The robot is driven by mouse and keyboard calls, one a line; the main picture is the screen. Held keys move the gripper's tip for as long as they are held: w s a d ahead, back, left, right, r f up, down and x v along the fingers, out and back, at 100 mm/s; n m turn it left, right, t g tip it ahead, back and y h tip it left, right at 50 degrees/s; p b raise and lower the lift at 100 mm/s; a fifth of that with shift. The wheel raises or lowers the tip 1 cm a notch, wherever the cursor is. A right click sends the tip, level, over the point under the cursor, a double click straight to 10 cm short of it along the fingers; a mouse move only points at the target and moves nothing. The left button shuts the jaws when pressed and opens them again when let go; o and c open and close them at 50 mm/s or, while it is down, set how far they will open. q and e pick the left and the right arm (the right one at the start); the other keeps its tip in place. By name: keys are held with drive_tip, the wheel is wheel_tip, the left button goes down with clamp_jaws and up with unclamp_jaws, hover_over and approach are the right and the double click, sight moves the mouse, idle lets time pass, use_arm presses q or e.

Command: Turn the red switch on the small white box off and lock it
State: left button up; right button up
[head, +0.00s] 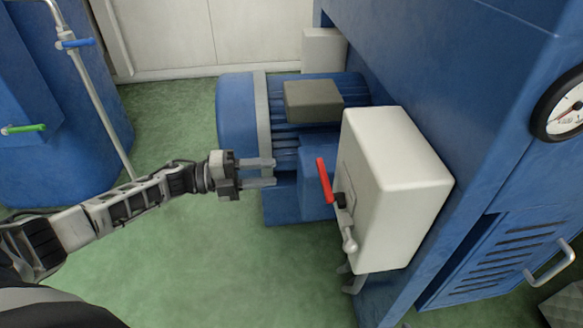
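The small white box (405,185) is mounted at the side of the large blue machine, right of centre. Its red switch (324,181) is a lever on the box's left-facing side, tilted with its upper end to the left, above a dark hub (340,200). Below the hub, a pale grey arm with a rounded end (349,243) hangs on the same side. My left gripper (274,172) is left of the red switch, pointing right. Its two fingers are apart with nothing between them, and it does not touch the switch. My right gripper does not show.
A blue motor (238,115) with a grey-brown top box (313,99) stands behind my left gripper. The blue machine (450,75) with a gauge (566,108) fills the right. A blue tank (50,110) and pipe (100,105) stand left. Green floor (200,260) is clear in front.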

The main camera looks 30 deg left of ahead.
use_arm(q)
drive_tip(key=shift+v, duration=1.65)
